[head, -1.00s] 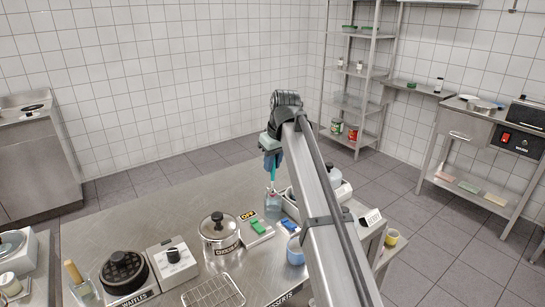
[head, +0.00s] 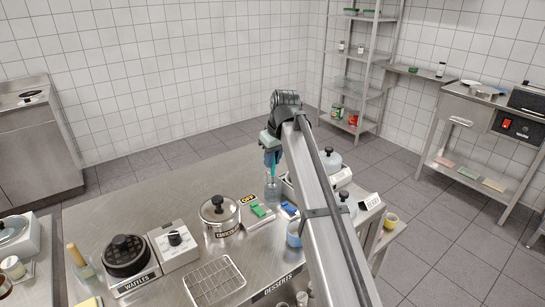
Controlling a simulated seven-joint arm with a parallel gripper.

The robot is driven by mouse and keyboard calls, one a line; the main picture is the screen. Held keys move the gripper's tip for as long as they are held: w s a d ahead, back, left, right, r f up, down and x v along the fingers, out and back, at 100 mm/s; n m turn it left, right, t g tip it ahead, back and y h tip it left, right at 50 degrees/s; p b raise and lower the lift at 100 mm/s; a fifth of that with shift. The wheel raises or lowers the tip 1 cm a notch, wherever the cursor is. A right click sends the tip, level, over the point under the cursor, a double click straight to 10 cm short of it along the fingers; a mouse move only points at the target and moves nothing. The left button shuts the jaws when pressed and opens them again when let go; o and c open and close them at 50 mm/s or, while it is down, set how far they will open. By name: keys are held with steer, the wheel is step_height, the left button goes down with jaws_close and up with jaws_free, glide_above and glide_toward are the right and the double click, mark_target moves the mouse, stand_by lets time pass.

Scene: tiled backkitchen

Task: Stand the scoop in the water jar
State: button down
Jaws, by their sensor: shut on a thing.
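My gripper (head: 271,150) is shut on the scoop and holds it upright above the steel table. The scoop (head: 273,171) shows as a thin teal shaft below the fingers; its upper part is hidden by the gripper. The water jar (head: 272,189), clear and bluish, stands on the table directly under the gripper. The scoop's lower end meets the jar's mouth in the picture and seems to reach inside; how deep it sits is too small to tell.
A wire rack (head: 214,283) and waffle iron (head: 126,256) lie nearer. The table's back left is clear.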

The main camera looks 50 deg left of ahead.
steer(key=c, duration=0.9)
jaws_free()
steer(key=v, duration=1.3)
steer(key=shift+r, duration=0.4)
steer(key=shift+d+f, duration=0.1)
